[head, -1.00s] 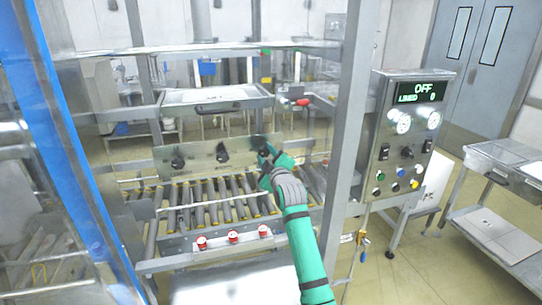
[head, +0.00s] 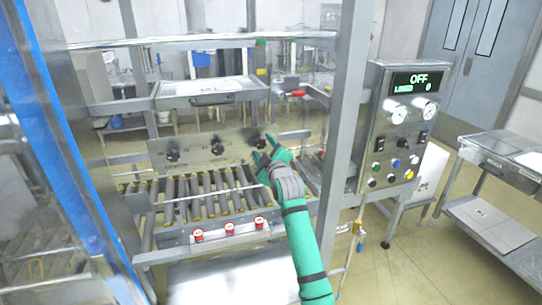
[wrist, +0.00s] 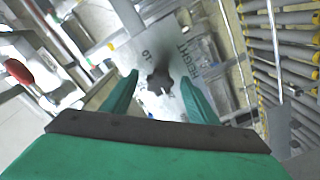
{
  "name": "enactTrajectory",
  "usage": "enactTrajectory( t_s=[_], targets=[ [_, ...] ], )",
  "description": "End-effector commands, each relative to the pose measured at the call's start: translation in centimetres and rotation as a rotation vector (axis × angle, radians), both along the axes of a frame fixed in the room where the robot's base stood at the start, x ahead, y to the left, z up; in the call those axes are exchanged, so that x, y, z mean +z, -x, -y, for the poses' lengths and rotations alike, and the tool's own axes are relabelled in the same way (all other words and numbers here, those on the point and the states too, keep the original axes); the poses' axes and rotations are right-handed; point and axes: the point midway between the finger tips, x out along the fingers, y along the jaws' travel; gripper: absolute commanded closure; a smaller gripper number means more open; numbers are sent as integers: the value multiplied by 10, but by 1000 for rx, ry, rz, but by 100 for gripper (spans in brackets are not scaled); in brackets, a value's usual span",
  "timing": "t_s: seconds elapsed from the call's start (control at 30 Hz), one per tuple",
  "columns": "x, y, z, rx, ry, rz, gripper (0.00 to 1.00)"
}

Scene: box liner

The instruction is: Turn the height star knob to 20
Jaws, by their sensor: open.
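The black height star knob (wrist: 160,81) shows in the wrist view between my two green fingertips, beside the printed word HEIGHT and a 10. Its pointer setting is too blurred to read. In the head view it is the rightmost knob (head: 258,139) on the tilted metal panel (head: 195,151). My gripper (head: 264,149) is open just in front of it, and the wrist view shows my gripper (wrist: 159,78) with a gap on both sides of the knob. I cannot tell how deep the fingers reach around it.
Two other black knobs (head: 172,156) (head: 217,146) sit left on the panel. A roller conveyor (head: 200,193) lies below, with red buttons (head: 230,228) at its front. A steel post (head: 348,110) and a control box reading OFF (head: 405,125) stand to the right.

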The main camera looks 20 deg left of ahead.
Motion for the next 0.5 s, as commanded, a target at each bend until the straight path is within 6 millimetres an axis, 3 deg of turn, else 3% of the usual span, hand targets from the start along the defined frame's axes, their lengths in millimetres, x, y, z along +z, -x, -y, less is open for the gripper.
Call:
enactTrajectory(
  t_s=[0.5],
  targets=[
    [-1, 67, 49, -3, 0, -1, 47]
  ],
)
